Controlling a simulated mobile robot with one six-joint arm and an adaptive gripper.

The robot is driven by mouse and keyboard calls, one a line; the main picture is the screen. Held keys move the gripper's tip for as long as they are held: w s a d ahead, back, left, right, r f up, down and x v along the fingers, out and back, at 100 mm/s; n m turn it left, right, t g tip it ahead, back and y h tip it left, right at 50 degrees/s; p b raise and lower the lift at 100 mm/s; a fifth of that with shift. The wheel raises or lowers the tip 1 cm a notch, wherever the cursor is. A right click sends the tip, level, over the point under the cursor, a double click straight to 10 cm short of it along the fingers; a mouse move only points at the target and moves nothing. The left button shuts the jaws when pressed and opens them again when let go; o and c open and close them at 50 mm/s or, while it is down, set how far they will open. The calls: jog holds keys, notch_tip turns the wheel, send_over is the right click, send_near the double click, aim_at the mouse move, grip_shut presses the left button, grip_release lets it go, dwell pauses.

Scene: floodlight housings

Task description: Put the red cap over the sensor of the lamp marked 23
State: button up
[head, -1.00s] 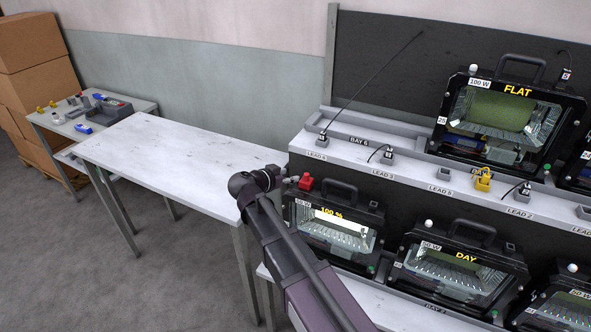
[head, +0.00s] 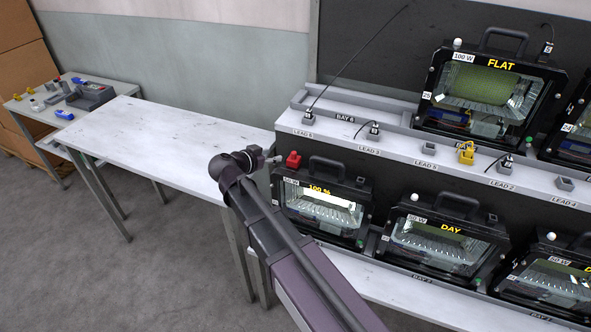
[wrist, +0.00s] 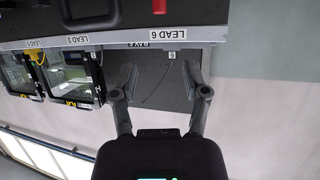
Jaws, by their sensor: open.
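The red cap (head: 293,160) sits at the top left corner of the lamp showing 100 % (head: 322,205), where other lamps carry a white dome. No white dome shows there. In the wrist view, which is upside down, the red cap (wrist: 159,6) is at the top edge, beyond the fingers. My gripper (head: 274,161) is just left of the cap, with its fingers hard to make out. In the wrist view my gripper (wrist: 160,70) is open with nothing between its fingers. The lamps' small number tags are too small to read, so I cannot tell which is 23.
The DAY lamp (head: 441,240) and another lamp (head: 553,280) stand right on the lower level; the FLAT lamp (head: 490,95) stands above. A yellow cap (head: 466,153) and several leads line the shelf. The white table (head: 160,140) is clear. A side table (head: 45,108) holds small parts.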

jog(key=shift+d, duration=0.15)
jog(key=s+d+f+n+g, duration=0.1)
jog(key=s+d+f+g, duration=0.1)
jog(key=d, duration=0.4)
jog(key=s+d+f+g+y, duration=0.1)
jog(key=d+f+g, duration=0.1)
jog(key=d, duration=0.4)
jog(key=s+d+f+n+g, duration=0.1)
jog(key=s+d+f+g, duration=0.1)
jog(key=d, duration=0.4)
jog(key=shift+s+d+f+n+g+y, duration=0.15)
jog(key=shift+s+d+f+g+y, duration=0.1)
jog(key=shift+f, duration=0.2)
jog(key=shift+s+d+f+n+g+y, duration=0.15)
jog(key=shift+f+g, duration=0.1)
jog(key=shift+f, duration=0.2)
jog(key=s+d+f+n+g+y, duration=0.3)
jog(key=s+d+y, duration=0.3)
jog(key=s+d, duration=0.4)
jog(key=shift+s+f+n+g, duration=0.35)
jog(key=shift+s+n+g, duration=0.25)
jog(key=shift+n, duration=0.1)
jog(key=shift+r+p, duration=0.9)
